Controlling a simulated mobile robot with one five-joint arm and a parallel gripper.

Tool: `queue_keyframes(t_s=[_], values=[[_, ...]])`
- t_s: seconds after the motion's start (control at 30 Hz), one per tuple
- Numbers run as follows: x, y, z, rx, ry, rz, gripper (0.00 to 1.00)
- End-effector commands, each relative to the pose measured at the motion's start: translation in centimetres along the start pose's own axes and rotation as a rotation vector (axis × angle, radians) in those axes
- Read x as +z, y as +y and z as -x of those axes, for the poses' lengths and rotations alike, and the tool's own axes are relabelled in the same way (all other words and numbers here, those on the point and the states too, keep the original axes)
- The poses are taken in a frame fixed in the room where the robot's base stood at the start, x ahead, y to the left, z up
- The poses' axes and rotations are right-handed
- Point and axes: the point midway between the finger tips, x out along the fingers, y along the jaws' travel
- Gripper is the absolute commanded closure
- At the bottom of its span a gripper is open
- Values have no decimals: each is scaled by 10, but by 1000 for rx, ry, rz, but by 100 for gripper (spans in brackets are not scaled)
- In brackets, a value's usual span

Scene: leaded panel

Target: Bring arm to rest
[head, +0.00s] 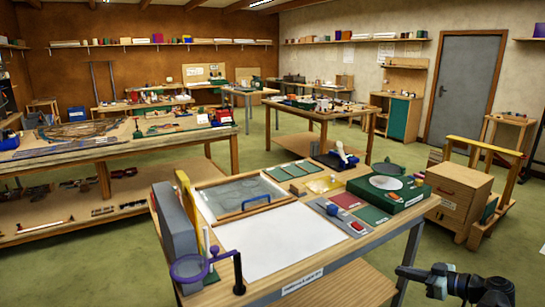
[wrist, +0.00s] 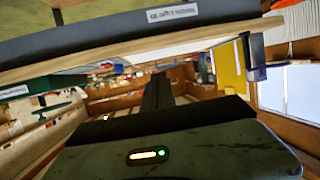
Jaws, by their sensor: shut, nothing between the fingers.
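My gripper (head: 412,274) shows at the lower right of the head view, dark and small, out over the green floor to the right of the front workbench (head: 352,255). It is shut, with nothing seen held in it. It is apart from the bench, close to its front right leg. The wrist view is strongly tilted. It shows a bench edge with a white label (wrist: 172,13) across the top and a dark body with a small lit indicator (wrist: 148,154), likely mine, filling the bottom.
The front bench bears a white sheet (head: 270,250), a framed glass panel (head: 240,195), a green box (head: 388,188) and a purple ring on a stand (head: 190,267). A wooden cabinet (head: 455,200) stands right of the bench. Green floor (head: 345,280) is open around my arm.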

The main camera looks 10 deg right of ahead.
Motion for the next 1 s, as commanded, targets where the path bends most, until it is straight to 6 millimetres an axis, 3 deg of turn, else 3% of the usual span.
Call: queue_keyframes(t_s=[0.17, 0.27, 0.4, 0.53, 0.7, 0.8, 0.9, 1.0], values=[[-24, -41, -70, -131, -17, 46, 100], [-34, -80, -120, -233, -58, 88, 100], [-38, -167, -201, -416, -197, 142, 100], [-24, -252, -254, -539, -402, 141, 100], [2, -328, -283, -561, -686, 107, 100], [18, -356, -288, -497, -857, 73, 100], [35, -365, -284, -354, -1022, 12, 100], [49, -346, -271, -156, -1137, -88, 100]])
